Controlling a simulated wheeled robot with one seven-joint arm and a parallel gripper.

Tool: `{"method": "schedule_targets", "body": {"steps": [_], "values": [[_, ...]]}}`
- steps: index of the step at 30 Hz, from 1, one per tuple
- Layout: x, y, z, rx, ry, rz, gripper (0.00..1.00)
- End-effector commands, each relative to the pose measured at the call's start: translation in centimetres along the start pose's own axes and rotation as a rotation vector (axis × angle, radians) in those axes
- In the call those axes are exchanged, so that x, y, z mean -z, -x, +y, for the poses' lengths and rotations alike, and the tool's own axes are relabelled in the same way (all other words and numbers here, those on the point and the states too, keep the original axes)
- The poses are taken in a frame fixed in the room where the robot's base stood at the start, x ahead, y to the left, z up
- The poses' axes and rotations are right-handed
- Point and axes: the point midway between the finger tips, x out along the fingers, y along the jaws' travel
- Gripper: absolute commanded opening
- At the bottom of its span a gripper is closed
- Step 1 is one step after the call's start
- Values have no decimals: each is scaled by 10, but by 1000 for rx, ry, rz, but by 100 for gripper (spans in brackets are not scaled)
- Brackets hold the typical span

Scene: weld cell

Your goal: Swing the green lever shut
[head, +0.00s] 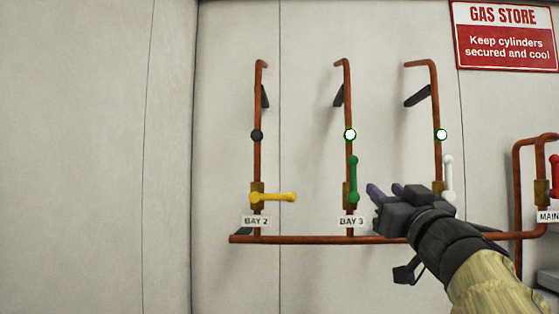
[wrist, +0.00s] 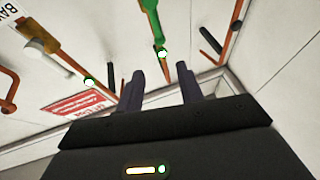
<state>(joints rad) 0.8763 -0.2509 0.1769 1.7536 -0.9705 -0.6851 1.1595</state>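The green lever (head: 353,180) stands upright, in line with its copper pipe, just above the BAY 3 label (head: 351,222). A round white indicator with a green rim (head: 350,134) sits above it on the same pipe. My gripper (head: 386,189) is just right of the green lever in the head view, with its fingers parted and nothing between them. In the wrist view my gripper (wrist: 160,72) is open, and the green lever (wrist: 150,18) shows beyond the fingertips near the top edge. I cannot tell the exact gap between fingers and lever.
A yellow lever (head: 273,197) lies crosswise at BAY 2, below a dark indicator (head: 256,135). A white lever (head: 448,175) stands upright on the right pipe, partly behind my gripper. A red lever (head: 555,178) is at the right edge. A copper pipe (head: 295,239) runs along below.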

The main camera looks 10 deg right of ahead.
Motion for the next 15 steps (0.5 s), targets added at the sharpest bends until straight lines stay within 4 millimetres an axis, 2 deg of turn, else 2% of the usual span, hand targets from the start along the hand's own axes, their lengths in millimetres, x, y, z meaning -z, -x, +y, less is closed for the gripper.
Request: {"method": "schedule_targets", "body": {"steps": [8, 15], "values": [[1, -9, 1, -2, -1, 0, 37], [2, -44, 1, -1, -3, -1, 37]]}}
